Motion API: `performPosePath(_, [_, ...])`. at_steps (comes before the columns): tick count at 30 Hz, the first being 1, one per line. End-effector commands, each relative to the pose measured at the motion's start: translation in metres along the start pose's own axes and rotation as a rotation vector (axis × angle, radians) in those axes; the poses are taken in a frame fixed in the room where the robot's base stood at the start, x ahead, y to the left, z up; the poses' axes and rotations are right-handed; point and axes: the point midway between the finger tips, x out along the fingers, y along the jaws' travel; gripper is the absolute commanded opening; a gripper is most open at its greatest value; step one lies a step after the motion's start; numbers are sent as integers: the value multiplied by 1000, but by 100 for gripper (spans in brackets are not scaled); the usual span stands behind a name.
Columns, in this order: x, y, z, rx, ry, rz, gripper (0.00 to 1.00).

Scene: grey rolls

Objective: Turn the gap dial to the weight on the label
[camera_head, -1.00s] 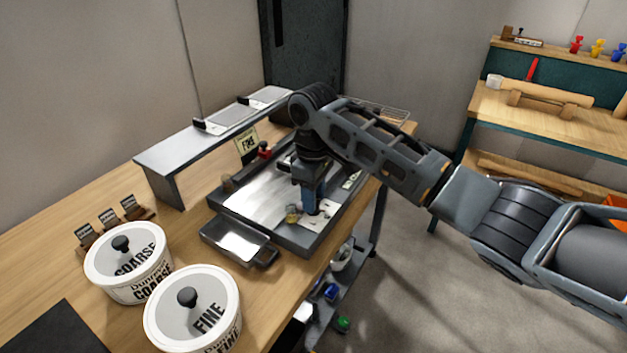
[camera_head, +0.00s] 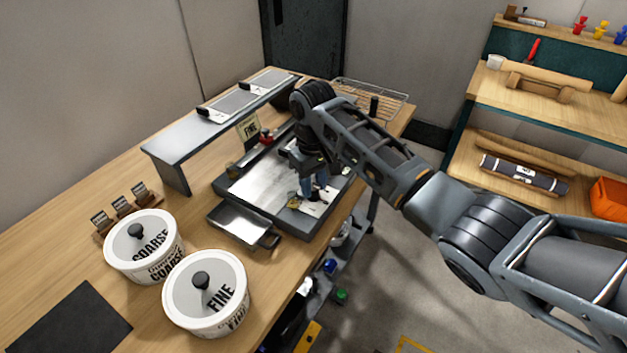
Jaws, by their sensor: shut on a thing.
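My gripper (camera_head: 314,190) points down over the near right corner of the grey machine (camera_head: 297,227) on the bench. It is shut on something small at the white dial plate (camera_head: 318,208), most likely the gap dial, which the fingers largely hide. The dial's marks are too small to read. A small brass-coloured part (camera_head: 296,197) sits just left of the fingers. A cream label card reading FINE (camera_head: 249,129) stands behind the machine, under the raised shelf. Its smaller print, including any weight, cannot be read.
Two white lidded tubs, COARSE (camera_head: 143,246) and FINE (camera_head: 205,292), stand at the front left. A metal tray (camera_head: 239,224) sits against the machine's left side. A grey shelf (camera_head: 215,121) runs behind it. A wire rack (camera_head: 370,98) lies beyond my arm.

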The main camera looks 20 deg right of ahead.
Motion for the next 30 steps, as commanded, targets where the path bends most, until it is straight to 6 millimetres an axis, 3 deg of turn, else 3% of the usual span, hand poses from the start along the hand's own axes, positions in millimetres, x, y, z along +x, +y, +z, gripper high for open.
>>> performPosePath(8, [-1,0,-1,-1,3,0,3])
performPosePath(9, [-1,0,-1,-1,3,0,36])
performPosePath(16, [-1,0,-1,-1,2,0,58])
performPosePath(25, [-3,0,-1,-1,3,0,58])
performPosePath(30, [-24,0,-1,-2,5,0,58])
